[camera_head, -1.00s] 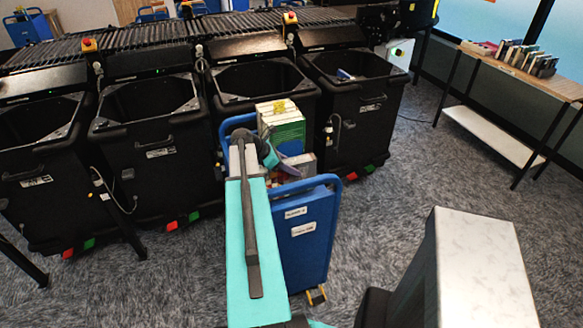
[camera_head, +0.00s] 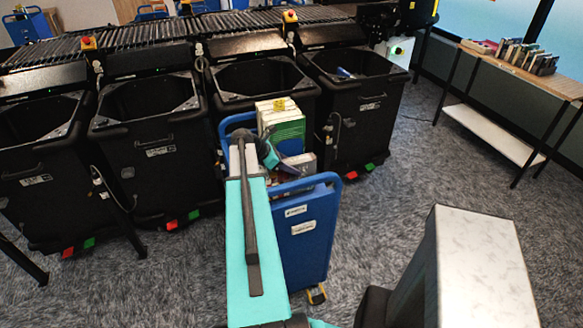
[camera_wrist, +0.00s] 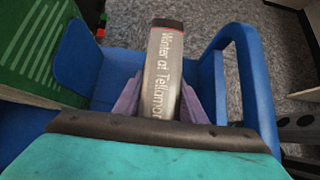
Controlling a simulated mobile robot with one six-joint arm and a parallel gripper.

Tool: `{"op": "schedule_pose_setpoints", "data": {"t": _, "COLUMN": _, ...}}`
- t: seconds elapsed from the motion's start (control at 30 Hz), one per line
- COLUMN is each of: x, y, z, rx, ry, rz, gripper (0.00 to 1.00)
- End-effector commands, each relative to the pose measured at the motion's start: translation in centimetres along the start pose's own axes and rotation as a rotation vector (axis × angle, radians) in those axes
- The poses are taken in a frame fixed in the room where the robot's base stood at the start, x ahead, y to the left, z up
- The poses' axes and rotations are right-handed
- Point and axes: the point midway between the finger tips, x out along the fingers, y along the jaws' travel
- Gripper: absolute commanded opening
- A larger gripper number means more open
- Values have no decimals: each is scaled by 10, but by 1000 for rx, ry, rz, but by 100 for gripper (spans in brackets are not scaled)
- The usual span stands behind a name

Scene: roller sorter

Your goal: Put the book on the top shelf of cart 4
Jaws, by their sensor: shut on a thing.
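In the wrist view my gripper (camera_wrist: 162,103) has its purple fingers on both sides of a grey book (camera_wrist: 165,65), shut on it. The spine faces the camera and reads "Winter at Tellamo…", the rest hidden. The head view shows my gripper (camera_head: 290,163) over a blue cart (camera_head: 308,235), with the grey book (camera_head: 305,163) partly hidden behind it. The book is within the cart's outline; whether it touches the shelf, I cannot tell. The cart's labels are too small to read.
A green book stack (camera_head: 284,125) stands on the cart beside my gripper, and also shows in the wrist view (camera_wrist: 30,45). Black sorter bins (camera_head: 155,130) line the back. A shelf table (camera_head: 530,75) with several books stands at right. Carpet (camera_head: 400,180) between is clear.

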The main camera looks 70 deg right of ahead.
Motion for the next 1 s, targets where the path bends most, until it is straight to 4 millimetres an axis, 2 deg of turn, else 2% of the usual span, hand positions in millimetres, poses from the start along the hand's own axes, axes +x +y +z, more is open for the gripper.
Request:
{"op": "schedule_pose_setpoints", "data": {"t": 0.37, "x": 2, "y": 0, "z": -2, "rx": 0, "ry": -3, "rz": 2, "gripper": 0}}
{"op": "schedule_pose_setpoints", "data": {"t": 0.4, "x": 2, "y": 0, "z": -2, "rx": 0, "ry": -3, "rz": 2, "gripper": 41}}
{"op": "schedule_pose_setpoints", "data": {"t": 0.5, "x": 2, "y": 0, "z": -2, "rx": 0, "ry": -2, "rz": 1, "gripper": 58}}
{"op": "schedule_pose_setpoints", "data": {"t": 0.83, "x": 3, "y": 0, "z": -4, "rx": -1, "ry": 1, "rz": 0, "gripper": 59}}
{"op": "schedule_pose_setpoints", "data": {"t": 1.0, "x": -3, "y": 0, "z": -4, "rx": 0, "ry": 0, "rz": 0, "gripper": 59}}
